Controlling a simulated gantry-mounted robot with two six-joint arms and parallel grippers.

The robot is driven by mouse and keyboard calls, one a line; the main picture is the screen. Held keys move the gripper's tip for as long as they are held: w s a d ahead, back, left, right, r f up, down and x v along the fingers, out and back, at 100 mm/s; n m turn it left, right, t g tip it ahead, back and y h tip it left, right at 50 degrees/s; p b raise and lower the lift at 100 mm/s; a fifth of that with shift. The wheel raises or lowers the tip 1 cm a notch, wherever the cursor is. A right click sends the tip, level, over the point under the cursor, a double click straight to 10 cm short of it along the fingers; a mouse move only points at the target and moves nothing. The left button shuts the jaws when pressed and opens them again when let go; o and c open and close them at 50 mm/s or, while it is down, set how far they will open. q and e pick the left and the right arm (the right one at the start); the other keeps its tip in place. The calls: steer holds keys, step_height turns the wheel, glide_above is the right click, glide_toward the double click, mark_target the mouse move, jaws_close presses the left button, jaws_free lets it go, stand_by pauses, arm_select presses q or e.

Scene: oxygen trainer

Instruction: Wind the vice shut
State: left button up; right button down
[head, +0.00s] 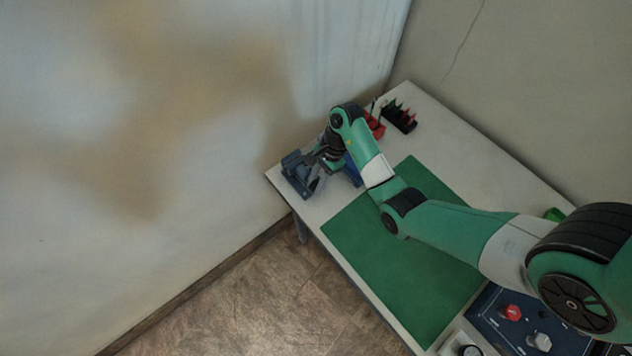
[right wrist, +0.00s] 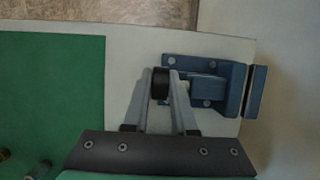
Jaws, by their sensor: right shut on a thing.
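The blue vice (head: 293,165) stands at the far left corner of the table. In the right wrist view the vice (right wrist: 232,88) shows its bolted base plate and its upright parts at the right; how wide its jaws stand is hard to tell. My right gripper (head: 315,183) reaches down beside the vice. In the right wrist view its two grey fingers (right wrist: 162,80) are shut on a black handle knob (right wrist: 161,85) at the vice's left side. Much of the handle is hidden by the fingers. My left gripper is not in view.
A green mat (head: 385,275) covers much of the white table (head: 490,155). A dark rack (head: 402,120) with red and green items stands behind my right arm. A control panel with a red knob (head: 511,312) is at the lower right. A wall lies close beyond the vice.

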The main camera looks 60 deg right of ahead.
steer(key=shift+y, duration=0.3)
steer(key=shift+d+f+t+y, duration=0.1)
steer(key=shift+d+t+y, duration=0.05)
steer(key=shift+t+y, duration=0.25)
steer(key=shift+d+f+y+b, duration=0.1)
steer(key=shift+f+y+b, duration=0.05)
steer(key=shift+y+b, duration=0.6)
steer(key=t+y+b, duration=0.1)
steer(key=y+b, duration=0.1)
steer(key=shift+s+d+f+b, duration=0.1)
steer(key=shift+d+f+b, duration=0.05)
steer(key=shift+b, duration=0.25)
steer(key=shift+r+t+y+b, duration=0.25)
steer(key=shift+t+y+b, duration=0.45)
steer(key=shift+b, duration=0.35)
steer(key=c, duration=0.7)
jaws_free()
steer(key=shift+s, duration=0.1)
